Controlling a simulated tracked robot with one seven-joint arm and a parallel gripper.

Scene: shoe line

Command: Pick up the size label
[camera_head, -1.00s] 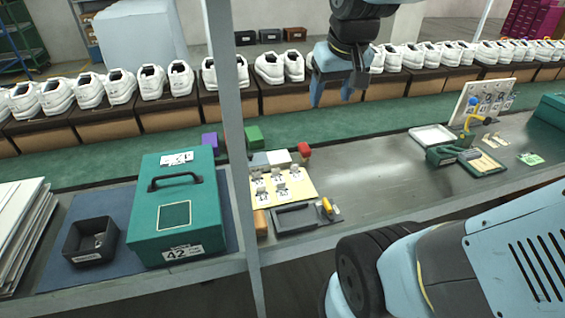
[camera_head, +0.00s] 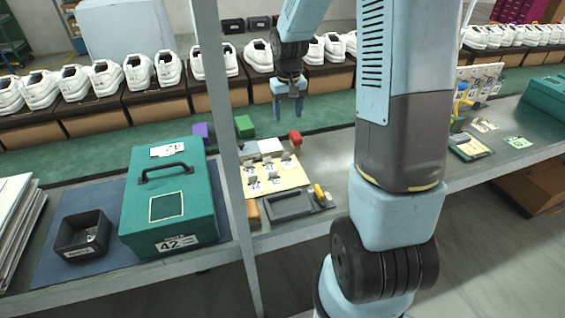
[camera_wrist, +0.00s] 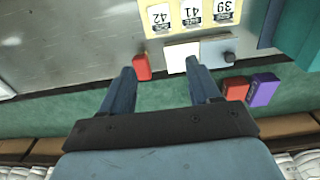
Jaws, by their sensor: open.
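Several size labels, small white cards with dark numbers, stand on a yellow board (camera_head: 297,179) in the middle of the bench. In the wrist view the board (camera_wrist: 152,27) is at the top edge, and three labels read 39 (camera_wrist: 224,12), 41 (camera_wrist: 192,14) and 42 (camera_wrist: 161,17), upside down. My gripper (camera_head: 287,112) is open and empty, pointing down above the bench's far side, beyond the board. In the wrist view its fingers (camera_wrist: 160,68) are spread apart, with no label between them. A teal box (camera_head: 205,195) with a 42 label on its front stands left of the board.
A thin upright post (camera_head: 229,130) stands between the teal box and the board. A dark tray (camera_head: 287,205) lies before the board. A red block (camera_head: 295,138) and a white pad (camera_head: 270,147) lie behind it. A black bin (camera_head: 83,237) is at left. Shoes line the back.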

